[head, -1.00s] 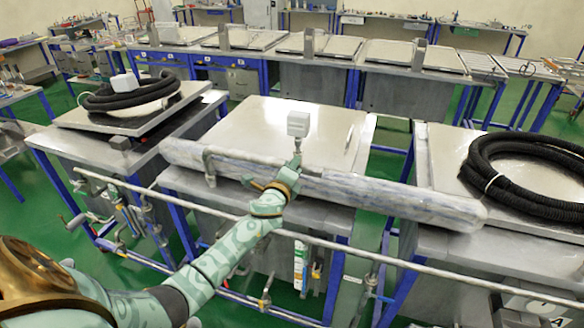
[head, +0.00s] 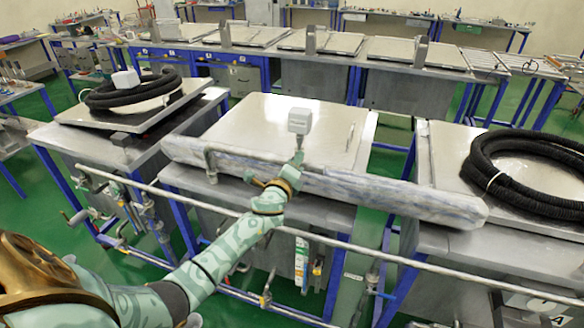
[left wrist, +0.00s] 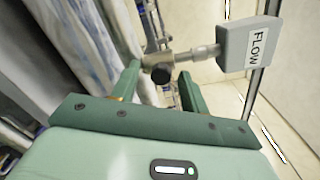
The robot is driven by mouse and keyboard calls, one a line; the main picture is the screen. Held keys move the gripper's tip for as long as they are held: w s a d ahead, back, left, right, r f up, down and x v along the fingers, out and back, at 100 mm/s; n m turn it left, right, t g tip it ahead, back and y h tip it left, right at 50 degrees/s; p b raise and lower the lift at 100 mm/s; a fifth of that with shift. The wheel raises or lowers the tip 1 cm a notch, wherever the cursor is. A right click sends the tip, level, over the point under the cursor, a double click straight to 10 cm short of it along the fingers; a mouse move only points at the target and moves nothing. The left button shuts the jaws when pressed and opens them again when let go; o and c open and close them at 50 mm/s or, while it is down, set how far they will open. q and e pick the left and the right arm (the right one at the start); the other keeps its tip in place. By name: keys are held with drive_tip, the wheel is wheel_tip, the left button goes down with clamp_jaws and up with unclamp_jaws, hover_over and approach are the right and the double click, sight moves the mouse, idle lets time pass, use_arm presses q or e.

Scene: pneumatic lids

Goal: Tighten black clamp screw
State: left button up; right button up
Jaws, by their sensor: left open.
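The black clamp screw (left wrist: 161,73) is a small dark round knob on a metal clamp, seen in the left wrist view. It sits between the two green fingers of my left gripper (left wrist: 158,77), which is open around it with a gap at the sides. A grey box labelled FLOW (left wrist: 250,45) is joined to the clamp by a metal stem. In the head view my left gripper (head: 296,160) is at the wrapped pipe, just below the pale box (head: 300,120); the screw is too small to make out there. My right gripper is not in view.
A long plastic-wrapped pipe (head: 400,197) lies along the front of the middle table (head: 250,118). A thin metal rail (head: 380,252) runs below it. Coiled black hoses lie on the left (head: 135,92) and right (head: 530,170) tables.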

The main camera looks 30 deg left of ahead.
use_arm(q)
drive_tip(key=v, duration=1.6)
drive_tip(key=shift+s, duration=0.2)
drive_tip(key=s+d+f+n+g+h+b, duration=0.15)
drive_tip(key=s+f+n+g, duration=0.3)
drive_tip(key=f, duration=1.35)
drive_tip(key=s+f+n+g+h+b, duration=0.25)
drive_tip(key=s+f+n, duration=0.35)
drive_tip(key=f, duration=1.1)
drive_tip(key=s+d+f+n+g+b, duration=0.2)
drive_tip(key=s+f+g+b, duration=0.1)
drive_tip(key=s+f, duration=0.7)
drive_tip(key=s+d+f+n+g+b, duration=0.2)
drive_tip(key=s+f+b, duration=0.3)
drive_tip(key=s+f, duration=0.4)
drive_tip(key=s+d+f+n+g+b, duration=0.2)
drive_tip(key=s+d+f+g+b, duration=0.1)
drive_tip(key=s+f, duration=0.7)
drive_tip(key=s+g+b, duration=0.1)
drive_tip(key=s+b, duration=0.1)
drive_tip(key=s, duration=0.1)
drive_tip(key=shift+f+h, duration=0.3)
drive_tip(key=shift+f, duration=0.05)
drive_tip(key=shift+n, duration=0.25)
